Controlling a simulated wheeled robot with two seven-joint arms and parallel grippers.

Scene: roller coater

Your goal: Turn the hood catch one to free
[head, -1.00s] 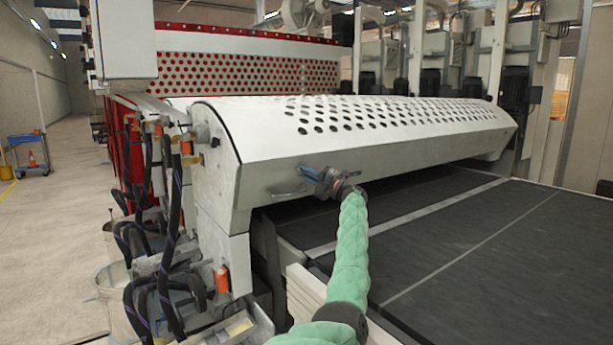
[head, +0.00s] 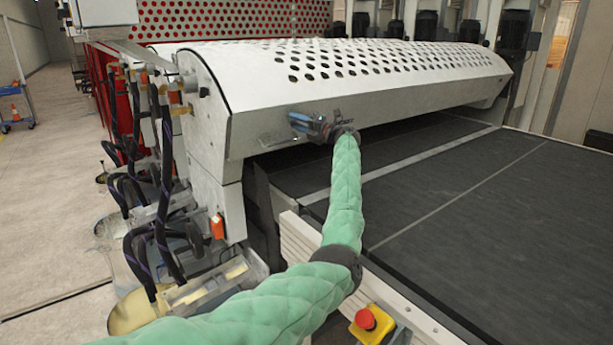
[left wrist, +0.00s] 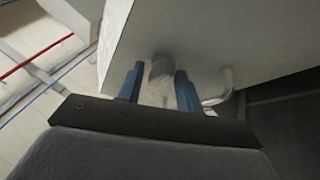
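The hood catch (left wrist: 161,68) shows in the left wrist view as a small grey round knob on the hood's pale face. In the head view it is hidden behind my gripper, and its setting cannot be read. My left gripper (head: 297,122) is in front of the hood's lower front face, near its left end. In the left wrist view its blue fingers (left wrist: 158,88) are open, with the knob showing in the gap at their tips. Contact cannot be told. The white perforated hood (head: 345,95) is down over the machine. My right gripper is out of view.
A bent bar handle (left wrist: 222,90) sits on the hood just right of the fingers. A dark conveyor bed (head: 460,205) stretches to the right. Black hoses (head: 165,190) hang at the left end. A red stop button (head: 365,318) on a yellow box is near the front.

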